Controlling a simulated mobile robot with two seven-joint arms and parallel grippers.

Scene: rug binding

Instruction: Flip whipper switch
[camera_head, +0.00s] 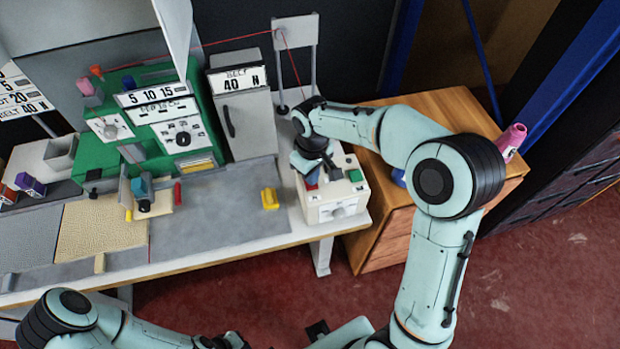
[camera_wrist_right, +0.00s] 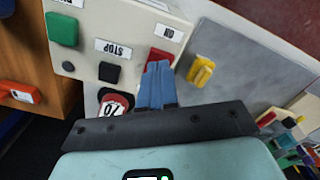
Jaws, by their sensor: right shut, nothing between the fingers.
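The light control box (camera_head: 336,212) stands at the right end of the table. In the right wrist view the box's panel (camera_wrist_right: 85,22) carries a green button (camera_wrist_right: 62,29), a black button (camera_wrist_right: 109,72) by a STOP label and a red switch (camera_wrist_right: 158,58) by an ON label. My right gripper (camera_head: 311,180) is over the box. In the right wrist view its blue fingers (camera_wrist_right: 157,80) are shut and empty, their tips at the red switch and partly covering it. I cannot tell if they touch it. The switch's position is unclear. Only part of my left arm shows, at the bottom left.
A green machine (camera_head: 150,125) with dials and a grey cabinet (camera_head: 243,118) marked BELT 40 N stand behind the grey work surface (camera_head: 225,215). A yellow block (camera_head: 269,198) lies left of the box.

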